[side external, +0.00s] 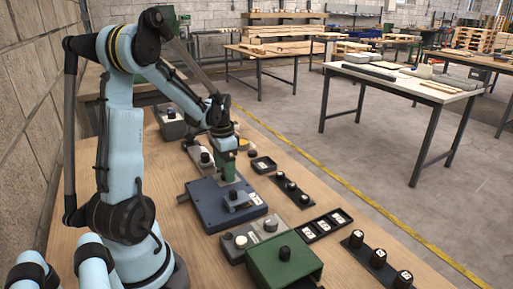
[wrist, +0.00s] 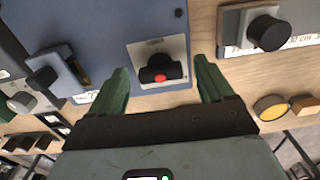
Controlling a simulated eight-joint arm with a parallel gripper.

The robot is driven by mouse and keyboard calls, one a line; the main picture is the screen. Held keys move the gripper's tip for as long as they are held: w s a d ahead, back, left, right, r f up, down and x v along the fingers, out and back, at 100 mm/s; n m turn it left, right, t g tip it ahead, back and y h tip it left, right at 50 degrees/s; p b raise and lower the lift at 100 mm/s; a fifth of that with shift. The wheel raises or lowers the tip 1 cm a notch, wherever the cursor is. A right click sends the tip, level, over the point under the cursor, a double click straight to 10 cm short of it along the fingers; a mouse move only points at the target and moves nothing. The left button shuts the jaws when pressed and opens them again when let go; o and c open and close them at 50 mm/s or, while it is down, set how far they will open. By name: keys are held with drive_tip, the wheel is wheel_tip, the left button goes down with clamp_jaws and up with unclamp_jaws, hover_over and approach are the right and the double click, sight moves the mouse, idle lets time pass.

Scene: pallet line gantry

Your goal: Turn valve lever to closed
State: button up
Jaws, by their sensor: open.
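A blue box (side external: 212,208) stands on the wooden bench and fills the upper left of the wrist view (wrist: 110,22). A pale plate (wrist: 152,48) on it carries a short black handle with a red end (wrist: 159,75), possibly the valve lever; I cannot read its label. A slotted fitting with a dark block (wrist: 42,77) sits on the box further left. My gripper (wrist: 161,66) is open, its green fingers apart on either side of the black handle in the picture; contact cannot be told. In the side view my gripper (side external: 229,176) points down over the box's back part.
A black knob on a grey block (wrist: 267,33) stands right of the box in the wrist view. A green box (side external: 284,262), a white-and-grey button box (side external: 255,238) and black trays with small parts (side external: 323,226) crowd the bench nearby.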

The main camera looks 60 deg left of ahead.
wheel_tip(320, 180, up, 12)
idle(0.6)
drive_tip(key=shift+d, duration=0.1)
drive_tip(key=w+d+f+t, duration=0.1)
drive_tip(key=d+t, duration=0.2)
drive_tip(key=d, duration=0.9)
drive_tip(key=d+f+t, duration=0.1)
drive_tip(key=d+t, duration=0.3)
drive_tip(key=d, duration=0.9)
drive_tip(key=shift+w+f, duration=0.25)
drive_tip(key=shift+w, duration=0.15)
drive_tip(key=shift+a, duration=0.1)
